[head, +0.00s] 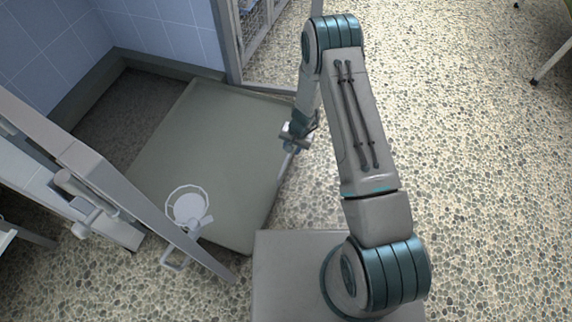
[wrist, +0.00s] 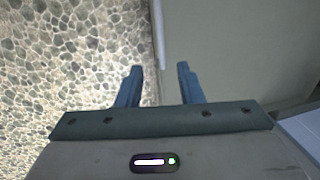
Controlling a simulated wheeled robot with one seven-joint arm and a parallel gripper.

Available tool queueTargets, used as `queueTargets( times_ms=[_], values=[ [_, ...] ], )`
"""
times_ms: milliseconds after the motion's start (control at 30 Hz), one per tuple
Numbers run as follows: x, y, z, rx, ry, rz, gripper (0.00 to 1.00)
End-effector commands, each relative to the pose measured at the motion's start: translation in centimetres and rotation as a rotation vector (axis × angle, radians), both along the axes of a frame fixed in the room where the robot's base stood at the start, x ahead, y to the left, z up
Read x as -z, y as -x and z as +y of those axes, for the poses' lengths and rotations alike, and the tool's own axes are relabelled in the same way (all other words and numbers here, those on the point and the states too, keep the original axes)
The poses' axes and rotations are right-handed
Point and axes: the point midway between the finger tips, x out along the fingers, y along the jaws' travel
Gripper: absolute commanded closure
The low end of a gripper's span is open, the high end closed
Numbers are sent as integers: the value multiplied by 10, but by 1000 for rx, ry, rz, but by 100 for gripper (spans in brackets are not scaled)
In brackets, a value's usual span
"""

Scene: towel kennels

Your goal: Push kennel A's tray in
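Kennel A's tray (head: 215,140) is a flat grey-green slab on the floor. Its far left part lies by the tiled wall and its near right part extends past the door frame over the pebbled floor. My gripper (head: 297,135) is at the tray's right edge, pointing down. In the wrist view the tray (wrist: 225,60) fills the right side. My gripper's two blue fingers (wrist: 160,84) are apart with nothing between them that I can see held. A pale bar (wrist: 160,35) runs along the tray's edge just beyond the fingers. Whether the fingers touch the tray cannot be told.
An open kennel door (head: 150,205) with a latch stands at the left, crossing over the tray's near left corner. A wire-mesh door (head: 262,25) is at the back. Pebbled floor (head: 480,130) on the right is open.

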Motion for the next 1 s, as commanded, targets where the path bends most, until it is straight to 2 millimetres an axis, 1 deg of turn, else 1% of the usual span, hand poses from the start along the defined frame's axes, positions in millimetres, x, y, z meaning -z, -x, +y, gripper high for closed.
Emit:
queueTargets(
  times_ms=[33, 300, 500, 600, 700, 1000],
  values=[
    [10, 0, 2, 0, 0, 1, 66],
    [68, -4, 12, 0, -1, 2, 66],
    [103, -6, 19, -2, 0, 1, 66],
    [114, -8, 21, -1, 0, 0, 66],
    [120, -8, 22, -1, 0, 0, 66],
    [123, -9, 24, -2, -1, -1, 66]
  ],
)
